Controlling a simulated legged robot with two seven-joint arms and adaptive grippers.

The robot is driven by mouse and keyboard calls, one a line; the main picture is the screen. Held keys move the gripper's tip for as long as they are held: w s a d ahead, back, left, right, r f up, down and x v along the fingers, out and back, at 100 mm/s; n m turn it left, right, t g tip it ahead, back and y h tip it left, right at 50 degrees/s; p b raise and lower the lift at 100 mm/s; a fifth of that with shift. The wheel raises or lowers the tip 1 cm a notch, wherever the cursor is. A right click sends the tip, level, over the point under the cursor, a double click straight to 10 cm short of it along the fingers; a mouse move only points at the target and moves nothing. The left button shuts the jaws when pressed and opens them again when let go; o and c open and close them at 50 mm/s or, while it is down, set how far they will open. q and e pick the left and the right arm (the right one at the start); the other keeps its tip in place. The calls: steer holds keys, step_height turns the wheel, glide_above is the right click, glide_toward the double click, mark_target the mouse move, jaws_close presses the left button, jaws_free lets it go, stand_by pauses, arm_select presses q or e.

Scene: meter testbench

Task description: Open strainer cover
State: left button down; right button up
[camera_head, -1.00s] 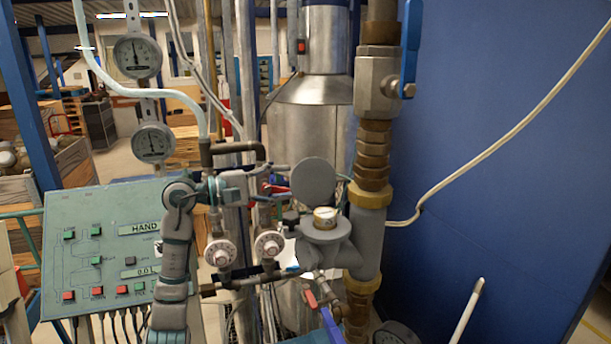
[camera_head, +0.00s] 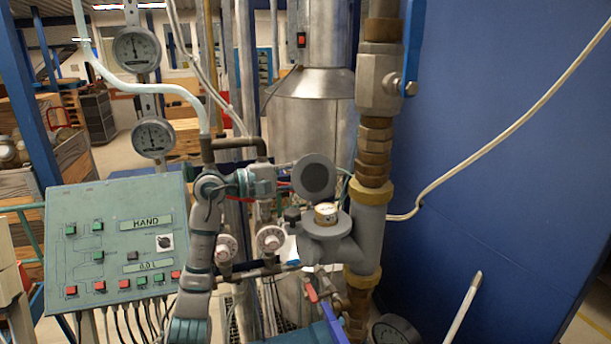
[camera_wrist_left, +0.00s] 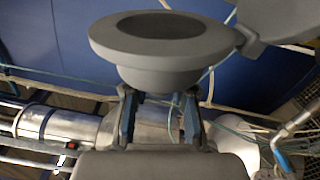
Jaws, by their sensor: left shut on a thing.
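In the left wrist view the cover (camera_wrist_left: 160,62) is a grey cup with a wide rim and a dark hollow, seemingly joined at the right to another grey part. My left gripper (camera_head: 284,184) is just left of the cover in the head view. In the left wrist view its two fingers (camera_wrist_left: 160,118) are on the narrow underside of the cup, shut on it. My right gripper is not in view.
A thick vertical pipe (camera_head: 374,150) with brass fittings stands right of the cover. Two white-handled valves (camera_head: 270,238) sit below my left gripper. A green control panel (camera_head: 110,240) is at the left. A blue wall (camera_head: 500,200) fills the right.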

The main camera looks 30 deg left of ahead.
arm_select(q)
steer(key=shift+a+r+m+p, duration=0.2)
steer(key=shift+m+p, duration=0.15)
steer(key=shift+m, duration=0.15)
steer(key=shift+s, duration=0.1)
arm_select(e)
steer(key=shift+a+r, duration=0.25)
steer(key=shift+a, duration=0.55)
